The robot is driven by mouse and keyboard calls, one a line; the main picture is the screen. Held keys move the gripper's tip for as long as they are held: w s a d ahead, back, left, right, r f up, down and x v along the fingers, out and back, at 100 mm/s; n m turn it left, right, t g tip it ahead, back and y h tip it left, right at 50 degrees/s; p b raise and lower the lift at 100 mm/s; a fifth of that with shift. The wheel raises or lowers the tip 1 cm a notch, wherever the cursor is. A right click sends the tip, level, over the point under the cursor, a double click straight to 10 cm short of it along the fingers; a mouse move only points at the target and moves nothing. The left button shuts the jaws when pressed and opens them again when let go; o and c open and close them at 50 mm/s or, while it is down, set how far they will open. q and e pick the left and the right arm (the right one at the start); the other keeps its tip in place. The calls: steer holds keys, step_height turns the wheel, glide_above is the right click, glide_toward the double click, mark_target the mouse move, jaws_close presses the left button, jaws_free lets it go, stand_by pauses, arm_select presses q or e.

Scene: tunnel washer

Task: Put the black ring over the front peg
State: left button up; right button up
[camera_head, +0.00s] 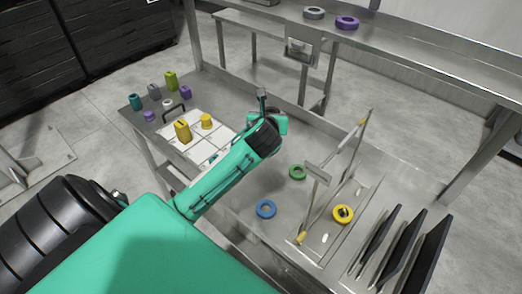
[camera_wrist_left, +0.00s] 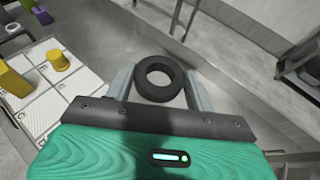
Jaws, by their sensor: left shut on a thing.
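My left gripper (camera_head: 262,97) is raised above the metal table, near its back edge. In the left wrist view, its two fingers are shut on the black ring (camera_wrist_left: 160,96), one on each side, with the hole facing the camera. In the head view the ring is too small to make out clearly. A peg plate (camera_head: 318,250) lies at the right on the table, well apart from the gripper. A short white peg (camera_head: 325,238) stands at its front and another (camera_head: 359,190) at its back. A yellow ring (camera_head: 343,214) lies between them. My right gripper is not in view.
A green ring (camera_head: 298,172) and a blue ring (camera_head: 266,209) lie left of the plate. A metal frame (camera_head: 317,173) rises beside it; black upright panels (camera_head: 400,250) stand right. A white tiled tray (camera_head: 205,149) holds yellow pieces. Grey and purple rings (camera_head: 347,22) sit on the back shelf.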

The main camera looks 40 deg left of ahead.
mark_target(268, 162)
arm_select(q)
step_height(268, 162, down, 19)
steer(key=shift+f+b, duration=0.1)
steer(key=shift+b, duration=0.25)
steer(key=shift+f, duration=0.1)
steer(key=o, duration=1)
steer(key=shift+o, duration=0.2)
